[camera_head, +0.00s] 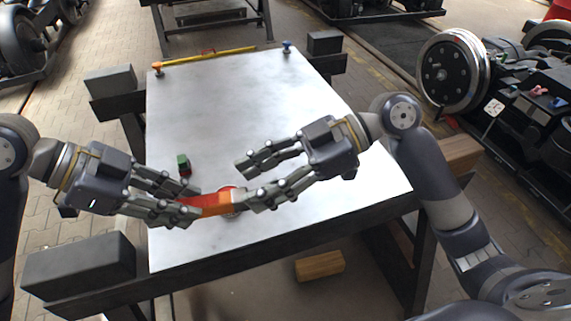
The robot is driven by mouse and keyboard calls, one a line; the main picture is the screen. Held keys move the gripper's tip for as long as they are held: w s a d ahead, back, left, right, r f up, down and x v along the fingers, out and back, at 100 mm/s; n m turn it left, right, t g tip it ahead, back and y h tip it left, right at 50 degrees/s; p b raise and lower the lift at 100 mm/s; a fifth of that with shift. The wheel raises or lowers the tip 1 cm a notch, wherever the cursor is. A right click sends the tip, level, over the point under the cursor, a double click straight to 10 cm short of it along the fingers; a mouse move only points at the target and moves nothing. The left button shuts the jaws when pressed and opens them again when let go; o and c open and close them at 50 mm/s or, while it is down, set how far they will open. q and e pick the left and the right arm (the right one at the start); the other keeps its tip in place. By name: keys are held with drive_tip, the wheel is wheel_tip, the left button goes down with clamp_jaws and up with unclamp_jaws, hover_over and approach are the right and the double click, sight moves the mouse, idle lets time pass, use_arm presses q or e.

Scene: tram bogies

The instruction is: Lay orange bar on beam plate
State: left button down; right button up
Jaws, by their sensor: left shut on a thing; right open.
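An orange bar (216,204) is held low over the near part of a large pale metal plate (250,100), which lies on dark beams. My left gripper (193,206) is shut on the bar's left part. My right gripper (243,184) is open, with its lower finger at or close to the bar's right end; I cannot tell whether they touch. A round, red-rimmed piece (229,190) is partly hidden behind and under the bar. I cannot tell whether the bar touches the plate.
A small green and red piece (183,164) stands on the plate near my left gripper. A yellow bar (205,59) lies along the far edge, between an orange knob and a blue knob (286,46). A wooden block (319,266) is below the near edge. The plate's middle is clear.

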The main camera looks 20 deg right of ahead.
sight(230, 195)
drive_tip(key=x, duration=0.5)
drive_tip(key=shift+a+f, duration=0.1)
drive_tip(key=shift+a, duration=0.2)
drive_tip(key=shift+c, duration=0.5)
clamp_jaws()
use_arm(q)
drive_tip(key=c, duration=1.2)
unclamp_jaws()
drive_tip(key=shift+c, duration=0.2)
